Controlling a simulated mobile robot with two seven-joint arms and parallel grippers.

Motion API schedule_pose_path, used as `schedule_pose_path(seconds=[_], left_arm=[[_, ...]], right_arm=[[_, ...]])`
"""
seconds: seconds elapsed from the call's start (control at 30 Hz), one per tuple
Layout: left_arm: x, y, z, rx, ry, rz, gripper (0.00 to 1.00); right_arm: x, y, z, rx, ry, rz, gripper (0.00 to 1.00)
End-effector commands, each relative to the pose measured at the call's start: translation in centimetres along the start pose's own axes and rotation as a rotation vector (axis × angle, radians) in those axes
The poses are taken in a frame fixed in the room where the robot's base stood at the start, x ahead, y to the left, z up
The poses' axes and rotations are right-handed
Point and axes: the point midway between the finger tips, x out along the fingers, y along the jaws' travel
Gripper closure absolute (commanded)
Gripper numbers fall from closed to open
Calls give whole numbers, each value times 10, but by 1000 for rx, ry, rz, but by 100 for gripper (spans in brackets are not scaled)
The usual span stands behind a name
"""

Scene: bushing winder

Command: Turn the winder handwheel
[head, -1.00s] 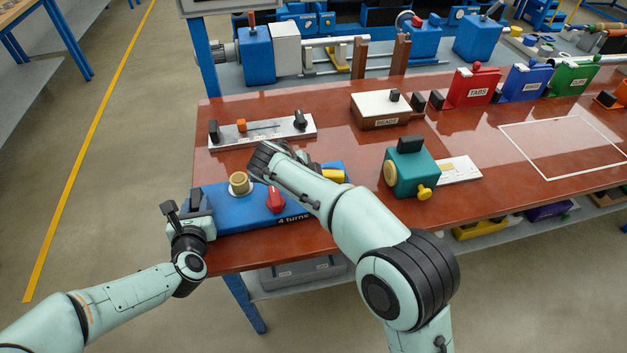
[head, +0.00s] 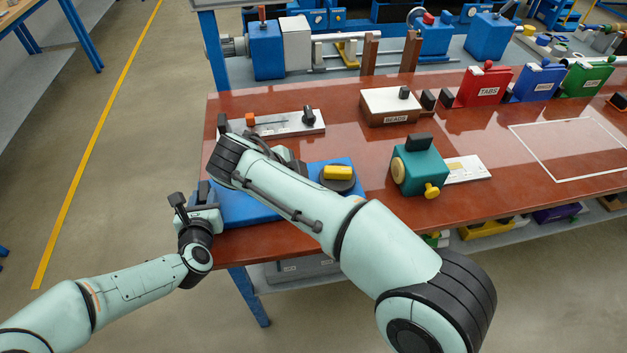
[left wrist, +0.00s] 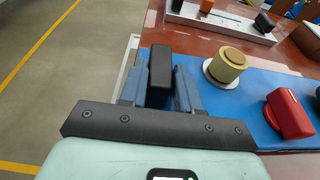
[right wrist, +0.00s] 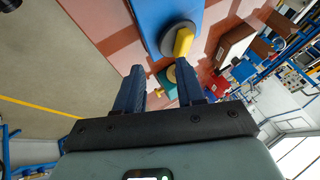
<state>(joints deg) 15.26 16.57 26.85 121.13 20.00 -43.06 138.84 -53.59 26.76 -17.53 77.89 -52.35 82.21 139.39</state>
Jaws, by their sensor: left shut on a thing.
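The blue winder (head: 240,208) lies on the near left of the red-brown table. Its handwheel, a dark disc with a yellow grip (head: 338,173), is at its right end; the yellow grip also shows in the right wrist view (right wrist: 183,42). A brass-coloured bushing (left wrist: 228,65) and a red knob (left wrist: 290,115) show in the left wrist view; my right arm hides them in the head view. My left gripper (left wrist: 159,75) is shut on a black block (left wrist: 160,64) at the winder's left end. My right gripper (right wrist: 157,72) is open and empty; the yellow grip is beyond its right finger.
A light plate (head: 285,122) with small blocks lies behind the winder. A teal device (head: 420,170) stands right of it, with a beads box (head: 388,106) farther back. Red (head: 484,88), blue and green holders line the back right. The white-outlined area (head: 575,150) is clear.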

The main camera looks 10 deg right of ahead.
Motion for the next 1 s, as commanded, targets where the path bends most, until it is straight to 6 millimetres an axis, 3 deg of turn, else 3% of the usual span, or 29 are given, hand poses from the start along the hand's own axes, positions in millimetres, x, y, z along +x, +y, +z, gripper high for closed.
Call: schedule_pose_path(seconds=[0.03,0.17,0.2,0.6,1.0], left_arm=[[0,0,0,0,0,0,100],[0,0,0,0,-1,1,100],[0,0,0,0,0,1,100],[0,0,0,0,0,1,100],[0,0,0,0,0,1,100]], right_arm=[[0,0,-2,-28,5,-6,45],[5,-3,-11,-205,37,-41,2],[8,-4,-15,-287,53,-56,0],[31,-16,-54,-1326,312,-148,0],[48,-14,-71,-2399,664,-60,0]])
